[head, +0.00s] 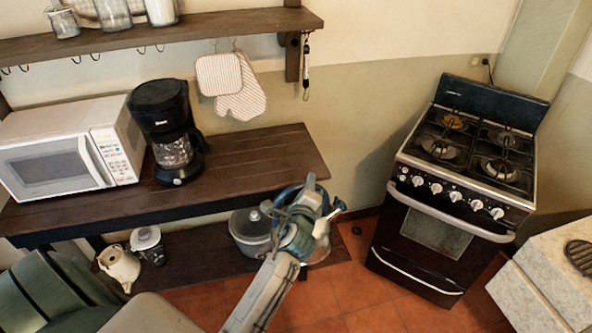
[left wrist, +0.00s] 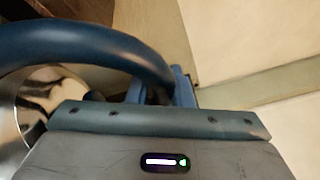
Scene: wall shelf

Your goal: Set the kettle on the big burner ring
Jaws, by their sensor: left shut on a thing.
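The kettle has a thick dark-blue handle (left wrist: 95,40) and a shiny metal body (left wrist: 30,112), seen close up in the left wrist view. My left gripper (head: 308,207) is shut on the handle; in the head view the gripper and wrist hide most of the kettle. The kettle is in front of the right end of the wooden bench, apart from the stove. The black stove (head: 440,215) stands to the right, its top (head: 470,147) carrying several burners with pan supports and no pots. The front-right burner (head: 501,169) is clear. My right gripper is out of view.
The dark wooden bench (head: 245,160) holds a microwave (head: 45,165) and a coffee maker (head: 165,125). A grey pot (head: 250,235) sits on its lower shelf near my left gripper. Red tiled floor (head: 345,285) lies open between bench and stove. A pale stone block (head: 550,275) stands at right.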

